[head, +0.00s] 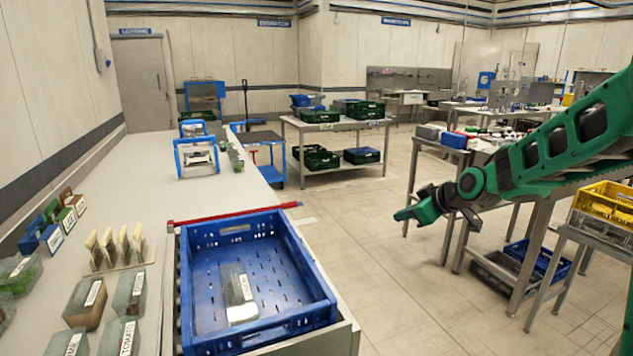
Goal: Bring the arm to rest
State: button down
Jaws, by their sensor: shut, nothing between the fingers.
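My gripper (405,214) is at the end of my green arm, which reaches in from the right side of the head view. The gripper points left and is shut with nothing in it. It hangs in the air over the open floor, to the right of the blue crate (322,309) and apart from it. The crate stands on the conveyor at the front and holds one labelled, clear-lidded container (237,292) lying on its floor.
A long counter (150,180) at left carries several labelled containers and a card rack (118,248). A red bar (235,213) lies behind the crate. Steel tables stand at right under and behind my arm, with a yellow crate (603,203). The middle floor (350,205) is clear.

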jog(key=s+d+f+m+g+h, duration=0.15)
jog(key=s+d+m, duration=0.25)
jog(key=s+d, duration=0.55)
jog(key=s+d+f+m+g+h, duration=0.1)
jog(key=s+d+m+g+h, duration=0.3)
jog(key=s, duration=1)
jog(key=s+d+f+m+g, duration=0.1)
jog(key=s+m, duration=0.1)
jog(key=s, duration=0.5)
jog(key=s+d+m+g, duration=0.1)
jog(key=s+m, duration=0.2)
jog(key=s, duration=0.5)
jog(key=s+d+f+m+g+y, duration=0.1)
jog(key=s+d+m+g, duration=0.1)
jog(key=s, duration=0.6)
jog(key=shift+f+m, duration=0.3)
jog(key=shift+f, duration=0.05)
